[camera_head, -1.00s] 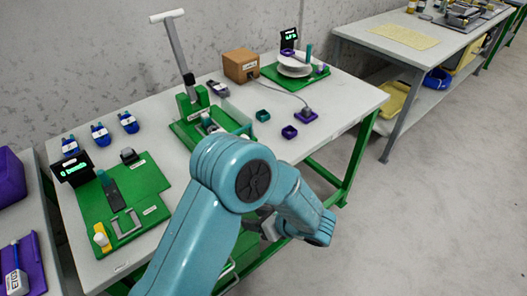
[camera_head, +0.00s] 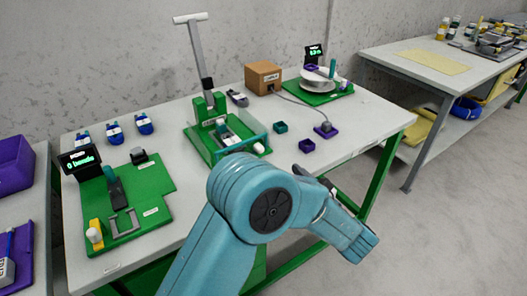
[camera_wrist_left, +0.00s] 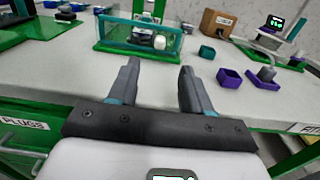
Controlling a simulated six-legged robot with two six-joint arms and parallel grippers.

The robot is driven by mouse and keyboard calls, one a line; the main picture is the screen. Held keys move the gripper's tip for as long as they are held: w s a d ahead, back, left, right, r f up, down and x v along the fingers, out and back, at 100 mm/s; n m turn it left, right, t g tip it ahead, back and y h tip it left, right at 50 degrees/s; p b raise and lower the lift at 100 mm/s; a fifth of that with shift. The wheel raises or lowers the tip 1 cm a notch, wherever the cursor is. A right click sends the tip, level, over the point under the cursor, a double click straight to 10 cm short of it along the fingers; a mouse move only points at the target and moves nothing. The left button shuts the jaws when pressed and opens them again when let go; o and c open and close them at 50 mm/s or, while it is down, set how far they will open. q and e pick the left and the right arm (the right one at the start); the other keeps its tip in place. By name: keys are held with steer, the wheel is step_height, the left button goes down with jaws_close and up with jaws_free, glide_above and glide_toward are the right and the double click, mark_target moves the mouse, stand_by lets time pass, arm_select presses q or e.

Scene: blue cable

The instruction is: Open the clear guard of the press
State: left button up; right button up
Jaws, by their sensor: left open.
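The press (camera_head: 212,125) is a green stand with a tall pale lever on the workbench. Its clear guard (camera_head: 245,142) is a see-through panel with a teal edge at the front of the green base. In the left wrist view the guard (camera_wrist_left: 140,37) stands upright ahead of my gripper, slightly left, with a white part behind it. My left gripper (camera_wrist_left: 158,66) is open and empty, its fingers pointing toward the press, apart from the guard. In the head view my arm mostly hides it. My right gripper does not show.
Small teal and purple bins (camera_head: 306,146) sit right of the press. A cardboard box (camera_head: 263,76) and a cable reel (camera_head: 318,82) stand behind. A green board (camera_head: 140,215) with a clamp lies left. The white tabletop (camera_head: 350,130) is clear toward the right edge.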

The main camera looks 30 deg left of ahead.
mark_target(262, 149)
arm_select(q)
steer(key=x, duration=1.3)
steer(key=shift+w+b, duration=0.15)
steer(key=shift+b, duration=0.15)
steer(key=shift+d, duration=0.1)
jaws_close()
